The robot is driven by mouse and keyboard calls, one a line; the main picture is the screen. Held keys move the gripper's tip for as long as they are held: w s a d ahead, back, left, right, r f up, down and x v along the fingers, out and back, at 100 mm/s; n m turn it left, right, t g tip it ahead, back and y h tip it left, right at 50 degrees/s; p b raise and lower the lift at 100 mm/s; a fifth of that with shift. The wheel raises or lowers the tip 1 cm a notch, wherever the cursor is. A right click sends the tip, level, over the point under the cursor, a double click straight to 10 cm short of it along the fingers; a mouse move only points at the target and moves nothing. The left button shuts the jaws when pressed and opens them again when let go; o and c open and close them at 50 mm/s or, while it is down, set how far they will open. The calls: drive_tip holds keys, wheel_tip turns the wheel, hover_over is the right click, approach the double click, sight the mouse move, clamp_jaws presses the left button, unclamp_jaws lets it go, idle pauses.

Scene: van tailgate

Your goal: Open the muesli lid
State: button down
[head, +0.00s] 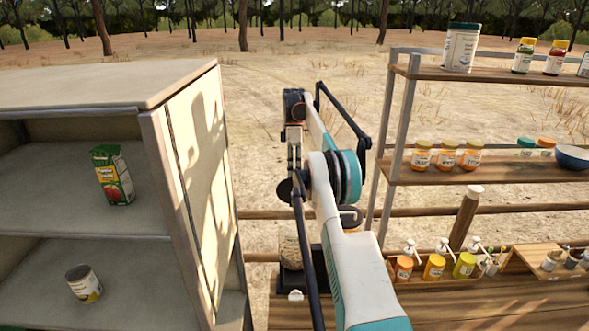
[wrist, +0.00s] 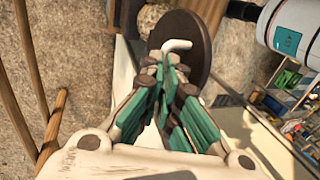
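A dark round lid (wrist: 196,52) with a pale bent handle (wrist: 177,45) shows in the wrist view, right at my fingertips. My gripper (wrist: 164,68) has its teal fingers brought together at the handle and looks shut on it, though the tips partly hide the contact. In the head view my gripper (head: 296,172) points down, with the dark lid (head: 285,191) tilted beside its tips. Below it a black holder (head: 291,283) has a beige, grainy round thing (head: 290,251), which looks like the muesli. Its rim is partly hidden by my arm.
A grey cabinet (head: 190,112) with a juice carton (head: 112,176) and a can (head: 84,284) stands on the left. A rack with jars (head: 447,155) and pump bottles (head: 434,266) stands on the right. Open sandy ground lies behind my arm.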

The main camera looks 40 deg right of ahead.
drive_tip(key=shift+d+f, duration=0.2)
drive_tip(key=shift+f, duration=0.7)
drive_tip(key=c, duration=1.7)
unclamp_jaws()
drive_tip(key=shift+w+d+f, duration=0.1)
drive_tip(key=shift+w+d, duration=0.1)
drive_tip(key=shift+w, duration=0.25)
